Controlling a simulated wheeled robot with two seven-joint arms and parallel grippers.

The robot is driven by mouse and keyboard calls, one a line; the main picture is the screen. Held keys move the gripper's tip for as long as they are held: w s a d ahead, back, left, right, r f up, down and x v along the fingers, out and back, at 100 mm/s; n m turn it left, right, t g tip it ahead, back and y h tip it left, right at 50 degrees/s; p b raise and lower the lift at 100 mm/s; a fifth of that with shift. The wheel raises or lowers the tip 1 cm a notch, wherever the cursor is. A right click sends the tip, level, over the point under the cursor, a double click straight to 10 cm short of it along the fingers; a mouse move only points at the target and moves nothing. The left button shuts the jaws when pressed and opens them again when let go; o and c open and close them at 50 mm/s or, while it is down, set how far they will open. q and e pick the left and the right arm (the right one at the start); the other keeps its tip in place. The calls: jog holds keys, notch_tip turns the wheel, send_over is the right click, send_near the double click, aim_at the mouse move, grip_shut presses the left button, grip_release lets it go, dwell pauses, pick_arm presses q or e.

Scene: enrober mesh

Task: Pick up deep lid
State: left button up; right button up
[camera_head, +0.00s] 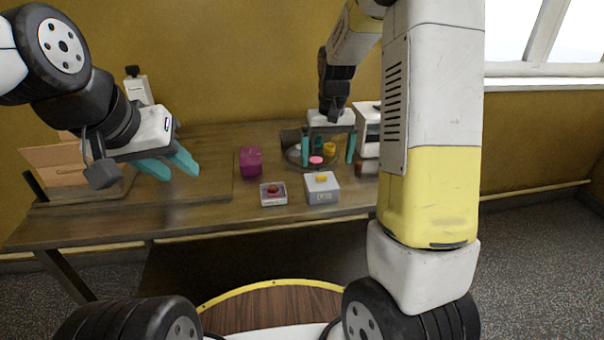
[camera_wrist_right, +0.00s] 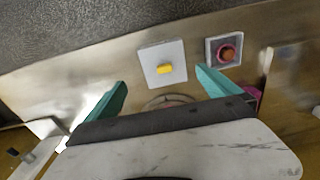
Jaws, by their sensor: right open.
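A pale grey square box-shaped lid with a yellow knob (camera_head: 322,188) stands near the table's front edge; it looks like the deep lid. In the right wrist view this lid (camera_wrist_right: 152,55) lies beyond the fingertips, its knob between them in the picture. To its left is a lower, clear-rimmed square piece with a red knob (camera_head: 273,194), which also shows in the right wrist view (camera_wrist_right: 227,52). My right gripper (camera_head: 328,155) is open and empty, behind the grey lid and touching neither piece. My left gripper (camera_head: 180,168) is open and empty over the table's left part.
A purple block (camera_head: 251,161) stands behind the red-knobbed piece. A round dish with a pink disc (camera_head: 316,160) and a yellow item (camera_head: 329,149) lies beneath my right gripper. A wooden box (camera_head: 75,165) is at left. The table (camera_head: 200,212) is clear at front left.

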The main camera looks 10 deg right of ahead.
aim_at(321, 176)
jog(key=shift+w+a+f, duration=0.15)
jog(key=shift+w+f, duration=0.15)
jog(key=shift+f, duration=0.3)
jog(key=shift+w+a+f, duration=0.1)
jog(key=shift+w+f, duration=0.2)
jog(key=shift+f, duration=0.65)
jog(key=f, duration=0.7)
jog(key=shift+s+a, duration=0.25)
jog(key=shift+a, duration=0.05)
jog(key=c, duration=1.3)
